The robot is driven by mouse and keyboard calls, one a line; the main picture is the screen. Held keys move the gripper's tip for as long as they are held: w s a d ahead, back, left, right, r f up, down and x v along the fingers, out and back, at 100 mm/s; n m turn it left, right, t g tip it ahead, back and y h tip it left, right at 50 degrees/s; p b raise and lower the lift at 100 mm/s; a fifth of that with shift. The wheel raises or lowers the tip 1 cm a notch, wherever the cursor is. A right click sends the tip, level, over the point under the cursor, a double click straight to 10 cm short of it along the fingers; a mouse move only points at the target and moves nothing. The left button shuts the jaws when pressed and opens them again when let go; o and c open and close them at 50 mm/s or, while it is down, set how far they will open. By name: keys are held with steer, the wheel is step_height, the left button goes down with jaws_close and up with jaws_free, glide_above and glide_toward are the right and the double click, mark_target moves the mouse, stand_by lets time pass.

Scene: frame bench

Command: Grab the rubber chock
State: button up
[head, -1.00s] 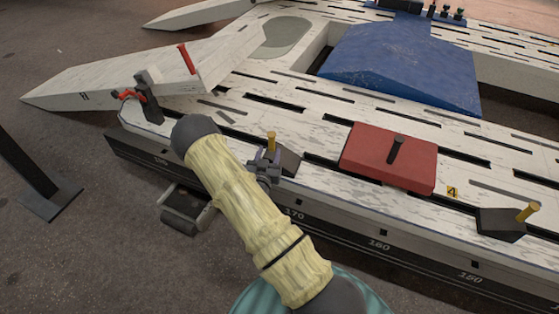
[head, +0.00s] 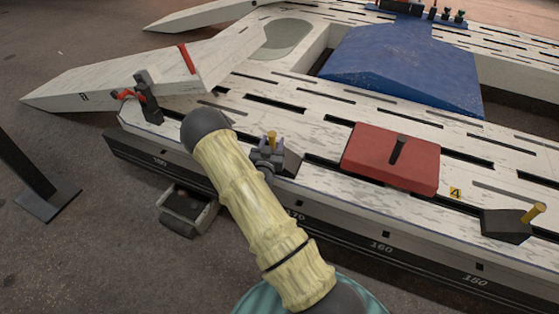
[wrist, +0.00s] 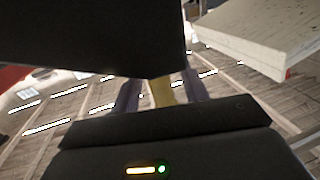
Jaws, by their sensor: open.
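A black rubber chock (head: 291,161) with a yellow peg (head: 272,140) sits on the white slotted bench deck, left of the red pad. My gripper (head: 268,157) is at the chock's left end, its jaws open around the peg. In the wrist view the peg (wrist: 162,92) shows between the two fingers, with a gap on each side. A large dark shape covers the upper left of that view; I cannot tell whether it is the chock. A second black chock (head: 506,225) with a yellow peg (head: 534,213) sits at the deck's right front edge.
A red pad (head: 390,165) lies right of the near chock. A clamp (head: 148,98) and a white ramp (head: 90,85) stand to the left. A blue block (head: 400,65) lies behind. The deck between has narrow slots.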

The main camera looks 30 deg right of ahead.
steer(key=shift+s, duration=0.1)
steer(key=shift+c, duration=0.2)
jaws_close()
steer(key=shift+r, duration=0.1)
step_height(320, 180, up, 10)
steer(key=p, duration=0.4)
steer(key=shift+a, duration=0.1)
stand_by(0.4)
